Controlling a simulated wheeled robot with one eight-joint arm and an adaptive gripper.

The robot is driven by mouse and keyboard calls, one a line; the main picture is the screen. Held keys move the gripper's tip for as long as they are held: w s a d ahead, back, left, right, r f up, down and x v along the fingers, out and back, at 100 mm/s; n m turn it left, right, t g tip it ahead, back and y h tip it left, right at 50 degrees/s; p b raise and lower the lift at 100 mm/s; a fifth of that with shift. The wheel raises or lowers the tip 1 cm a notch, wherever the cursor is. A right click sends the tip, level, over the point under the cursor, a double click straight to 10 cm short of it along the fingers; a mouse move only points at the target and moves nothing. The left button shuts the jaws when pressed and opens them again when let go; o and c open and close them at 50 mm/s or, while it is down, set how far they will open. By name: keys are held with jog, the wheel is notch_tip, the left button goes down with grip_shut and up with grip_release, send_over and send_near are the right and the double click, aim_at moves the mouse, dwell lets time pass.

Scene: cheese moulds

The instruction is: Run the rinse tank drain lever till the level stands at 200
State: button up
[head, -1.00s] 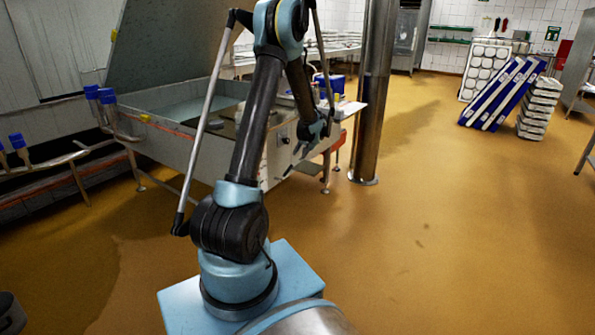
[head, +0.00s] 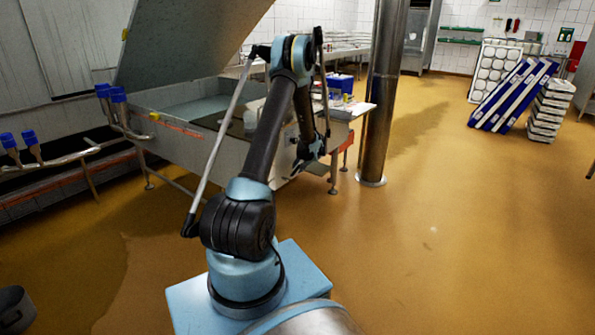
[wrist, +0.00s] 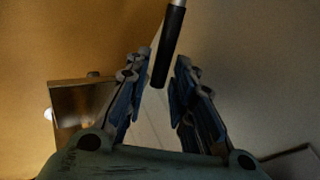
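The rinse tank (head: 170,138) is a steel basin at centre left in the head view, its lid (head: 190,40) raised and pale liquid (head: 200,108) inside. I cannot read any level scale or number. In the head view my gripper (head: 308,155) is low at the tank's right front side, small and partly merged with dark arm links. In the wrist view my gripper (wrist: 157,72) is open, its blue-padded fingers apart. A lever with a black grip and a pale shaft (wrist: 168,45) reaches down from the top, its grip end in the gap between the fingers. Contact with either finger is not visible.
A steel column (head: 378,120) stands just right of the tank. Blue-capped pipes (head: 110,98) run along the left. Stacked white moulds (head: 548,112) and blue-and-white racks (head: 510,95) stand back right. The wet brown floor at right is open.

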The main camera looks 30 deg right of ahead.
jog(key=shift+x, duration=1.3)
